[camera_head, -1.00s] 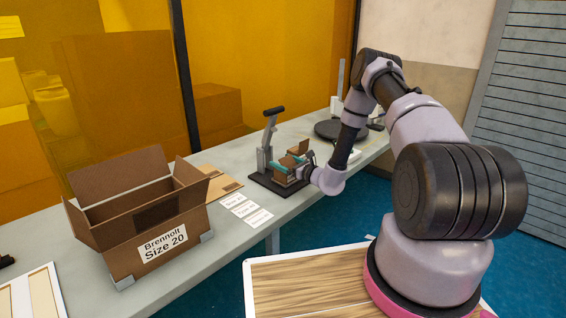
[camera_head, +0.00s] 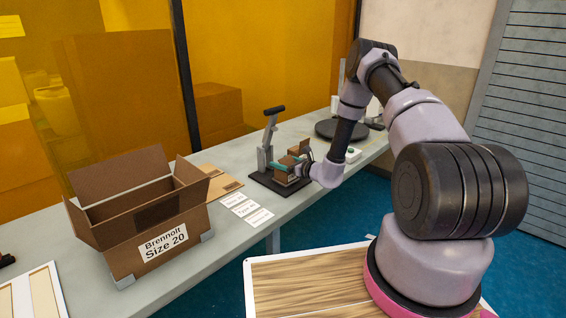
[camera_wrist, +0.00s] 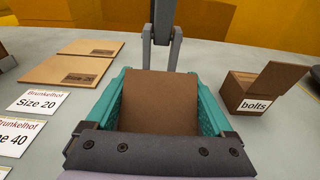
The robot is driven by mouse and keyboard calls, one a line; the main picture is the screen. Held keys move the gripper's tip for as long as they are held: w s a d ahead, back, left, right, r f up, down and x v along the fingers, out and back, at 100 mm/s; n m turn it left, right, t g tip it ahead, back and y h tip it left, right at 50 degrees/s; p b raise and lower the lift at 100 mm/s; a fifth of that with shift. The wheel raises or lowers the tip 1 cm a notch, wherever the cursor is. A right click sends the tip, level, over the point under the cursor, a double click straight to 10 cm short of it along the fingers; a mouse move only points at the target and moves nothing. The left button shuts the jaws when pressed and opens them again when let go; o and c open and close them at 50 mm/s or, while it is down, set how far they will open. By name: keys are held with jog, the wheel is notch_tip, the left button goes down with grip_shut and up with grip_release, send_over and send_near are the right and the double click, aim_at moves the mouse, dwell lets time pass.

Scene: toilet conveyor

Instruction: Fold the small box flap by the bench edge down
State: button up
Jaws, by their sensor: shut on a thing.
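A small brown cardboard box (camera_head: 291,179) sits on the black base of a lever fixture (camera_head: 262,158) near the bench's front edge. My gripper (camera_head: 288,163) is at this box. In the wrist view its teal fingers (camera_wrist: 161,100) stand on both sides of a flat brown cardboard face (camera_wrist: 160,98) of the box and are shut on it. That face looks flat, with no flap standing up from it. The box's lower part and the flap on the bench-edge side are hidden by my gripper.
A bolts box (camera_wrist: 247,95) with a raised flap stands to the right in the wrist view. The fixture's lever post (camera_wrist: 162,45) rises behind the held box. A large open Size 20 box (camera_head: 150,225), flat cardboard (camera_head: 220,184) and label cards (camera_head: 246,207) lie left.

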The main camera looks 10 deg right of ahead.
jog(key=o, duration=1.1)
jog(key=v, duration=1.1)
